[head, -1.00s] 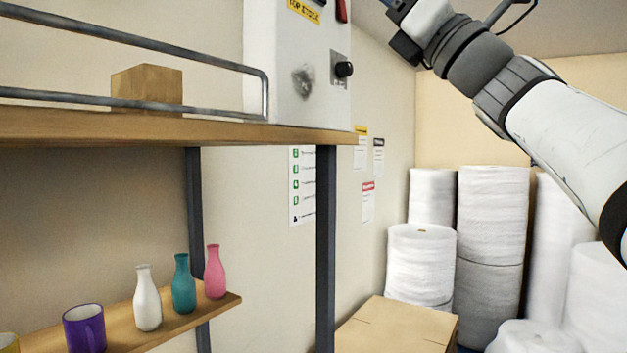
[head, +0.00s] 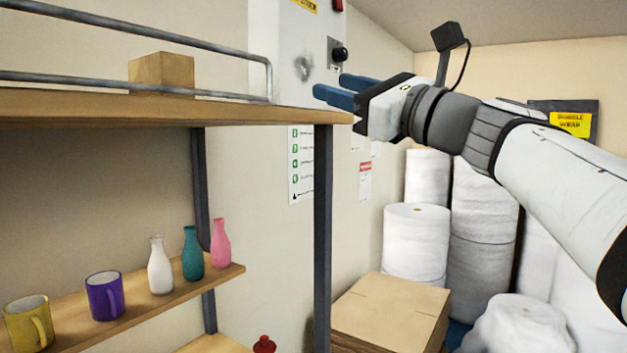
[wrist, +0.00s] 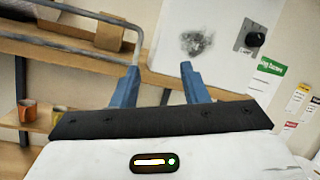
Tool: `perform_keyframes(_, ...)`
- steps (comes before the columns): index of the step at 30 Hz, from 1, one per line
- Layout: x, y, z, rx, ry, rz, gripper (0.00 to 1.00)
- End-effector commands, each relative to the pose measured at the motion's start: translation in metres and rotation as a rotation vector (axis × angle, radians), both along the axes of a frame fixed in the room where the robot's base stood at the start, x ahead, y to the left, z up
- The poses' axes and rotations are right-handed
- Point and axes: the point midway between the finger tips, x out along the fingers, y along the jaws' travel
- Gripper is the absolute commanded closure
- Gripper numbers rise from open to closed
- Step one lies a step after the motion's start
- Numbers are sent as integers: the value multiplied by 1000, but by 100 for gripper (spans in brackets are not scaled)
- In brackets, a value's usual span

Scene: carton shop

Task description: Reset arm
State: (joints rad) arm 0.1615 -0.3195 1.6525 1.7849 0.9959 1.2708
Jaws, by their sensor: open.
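My gripper (head: 338,92) is at the centre right of the head view, with its blue fingers pointing left toward the right end of the upper shelf (head: 160,110). The fingers are apart with nothing between them. In the wrist view my gripper (wrist: 160,85) also shows two separate blue fingers, with the shelf edge and the pale wall box beyond. In the head view the fingers overlap the box's lower edge; I cannot tell how close they are to it. My arm reaches in from the right.
A wall box (head: 300,65) with a black knob (head: 340,54) is behind the shelf end. A wooden block (head: 161,72) sits behind a metal rail. Below are white (head: 160,268), teal (head: 193,255) and pink (head: 221,245) bottles, and purple (head: 104,296) and yellow (head: 30,322) mugs. Cartons (head: 390,310) and white rolls stand right.

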Motion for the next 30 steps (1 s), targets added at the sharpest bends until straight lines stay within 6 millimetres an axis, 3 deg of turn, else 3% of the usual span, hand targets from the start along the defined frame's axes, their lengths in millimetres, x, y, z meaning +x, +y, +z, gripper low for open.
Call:
perform_keyframes(4, 6, 11, -85, -331, -6, -65, 60)
perform_keyframes(8, 0, 12, -179, -715, -39, -69, 60)
perform_keyframes(12, -21, 1, -278, -1135, -108, 16, 60)
perform_keyframes(18, -71, -35, -401, -1688, -278, 301, 60)
perform_keyframes(21, -98, -58, -449, -1911, -388, 498, 60)
perform_keyframes(24, -120, -79, -482, -2069, -495, 686, 60)
perform_keyframes(30, -143, -105, -511, -2212, -627, 916, 60)
